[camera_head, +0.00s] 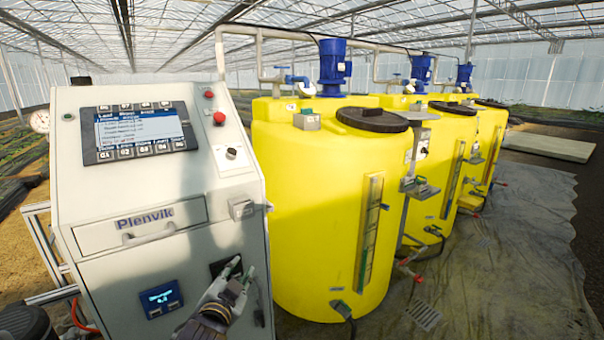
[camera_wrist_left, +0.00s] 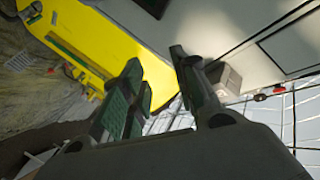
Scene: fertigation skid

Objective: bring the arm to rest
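My left gripper (camera_head: 236,281) shows at the lower middle of the head view, in front of the lower front of the white control cabinet (camera_head: 120,267). Its two fingers are spread apart, and I see nothing held between them. In the left wrist view the same gripper (camera_wrist_left: 158,75) shows its two dark fingers apart, with a yellow tank (camera_wrist_left: 110,45) and the cabinet's pale side beyond them. Whether the fingers touch the cabinet I cannot tell. My right gripper is in neither view.
The cabinet carries a screen (camera_head: 139,131), a red button (camera_head: 219,118), a drawer (camera_head: 140,224) and a small blue display (camera_head: 161,299). Several yellow tanks (camera_head: 308,215) with blue motors (camera_head: 332,66) stand in a row to the right. Open floor (camera_head: 500,260) lies right of them.

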